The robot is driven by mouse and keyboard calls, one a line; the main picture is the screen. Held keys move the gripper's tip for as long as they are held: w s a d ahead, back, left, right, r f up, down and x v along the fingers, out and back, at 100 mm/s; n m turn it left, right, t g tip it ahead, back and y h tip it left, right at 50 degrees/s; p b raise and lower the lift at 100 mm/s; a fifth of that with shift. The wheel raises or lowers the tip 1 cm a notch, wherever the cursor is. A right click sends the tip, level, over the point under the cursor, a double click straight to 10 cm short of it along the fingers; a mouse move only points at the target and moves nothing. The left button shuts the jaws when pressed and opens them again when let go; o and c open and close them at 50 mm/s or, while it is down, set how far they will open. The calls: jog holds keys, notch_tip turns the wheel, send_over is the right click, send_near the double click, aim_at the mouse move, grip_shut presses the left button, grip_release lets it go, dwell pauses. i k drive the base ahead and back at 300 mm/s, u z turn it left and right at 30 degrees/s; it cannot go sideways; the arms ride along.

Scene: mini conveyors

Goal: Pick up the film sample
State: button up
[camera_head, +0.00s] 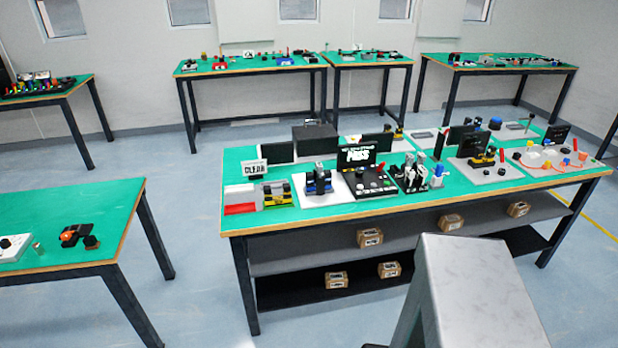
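I cannot make out the film sample for certain; small parts on the benches are too small to tell apart. The nearest full bench (410,204) has a green top crowded with small devices. My gripper does not show; only a grey part of my own body fills the bottom right.
Several brown boxes (370,238) sit on the shelves under this bench. A second green bench (75,212) stands at the left front. More benches (250,65) line the back wall, with another at the far left (60,92). Open blue-grey floor (190,230) lies between them.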

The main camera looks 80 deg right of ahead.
aim_at(319, 167)
jog(key=i, duration=1.45)
jog(key=z, duration=2.9)
jog(key=i, duration=0.1)
jog(key=u, duration=0.85)
jog(key=k, duration=0.25)
jog(key=z, duration=0.75)
